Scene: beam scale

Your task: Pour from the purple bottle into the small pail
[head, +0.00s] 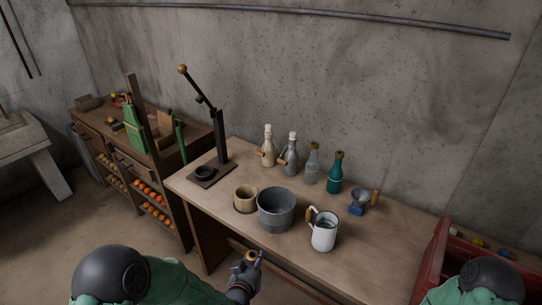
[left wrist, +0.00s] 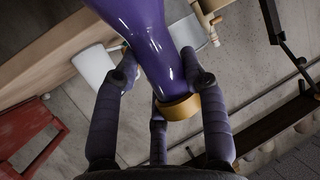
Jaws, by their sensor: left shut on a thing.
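The purple bottle (left wrist: 150,45) has a slim neck with a gold band at its end. In the left wrist view, my left gripper (left wrist: 160,68) has its fingers shut around the bottle's narrowing part. In the head view, my left gripper (head: 252,260) is low in front of the table's near edge; only a gold end and a bit of purple show there. The bottle's tilt is hard to tell. A grey metal pail (head: 276,211) stands upright on the table, beyond and right of the gripper, apart from it. Its inside bottom is hidden. My right gripper is out of view.
A tan cup (head: 245,199) stands left of the pail, a white jug (head: 323,232) right of it. Several bottles (head: 312,165) and a small blue grinder (head: 360,202) stand behind. A lever stand (head: 219,140) rises at the table's left end. A red crate (head: 430,260) is at right.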

